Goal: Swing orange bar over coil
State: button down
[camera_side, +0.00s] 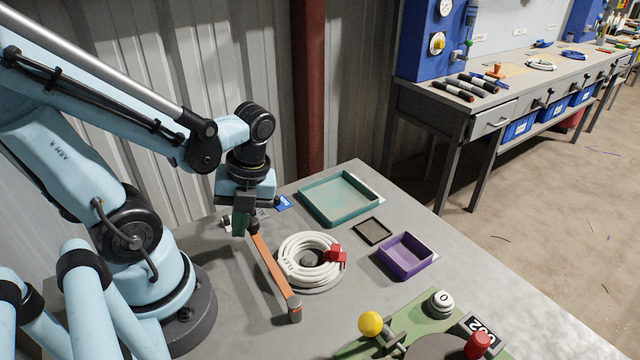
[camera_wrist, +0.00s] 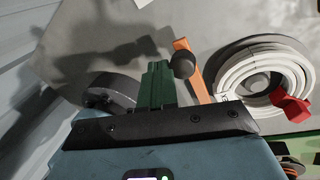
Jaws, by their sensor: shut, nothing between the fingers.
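The orange bar (camera_side: 270,264) runs beside the left of the white coil, not over it. Its near end meets a short grey post with an orange band (camera_side: 295,308). A dark round knob (camera_wrist: 183,64) stands at its far end, and part of the bar (camera_wrist: 192,75) shows in the wrist view. The white coil (camera_side: 297,260) lies on a round grey base with a red clip (camera_side: 336,257) on its right; it also shows in the wrist view (camera_wrist: 232,75). My gripper (camera_side: 240,224), with green fingers (camera_wrist: 157,72), is shut and empty, just left of the knob; contact is unclear.
A teal tray (camera_side: 303,207), a small dark tray (camera_side: 373,231) and a purple tray (camera_side: 405,272) stand behind and right of the coil. A green fixture (camera_side: 400,320) with a yellow knob and red button is at the front right. Bare table lies left of the bar.

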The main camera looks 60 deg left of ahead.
jog(key=shift+w+d, duration=0.1)
jog(key=shift+w, duration=1.85)
jog(key=shift+w+d, duration=0.2)
jog(key=shift+w, duration=0.55)
jog(key=shift+w+d, duration=0.15)
jog(key=shift+w, duration=0.6)
jog(key=shift+w+d, duration=0.4)
jog(key=shift+w, duration=0.45)
jog(key=shift+w+d, duration=0.35)
jog(key=shift+w, duration=0.5)
jog(key=shift+w+d, duration=0.85)
jog(key=shift+w, duration=0.25)
jog(key=shift+s+a, duration=0.1)
jog(key=shift+a, duration=0.05)
jog(key=shift+s+a, duration=0.3)
jog(key=shift+s, duration=0.05)
jog(key=s+v, duration=0.1)
jog(key=v, duration=0.4)
jog(key=shift+s+a+r, duration=0.2)
jog(key=shift+a+r, duration=0.05)
jog(key=shift+r, duration=0.3)
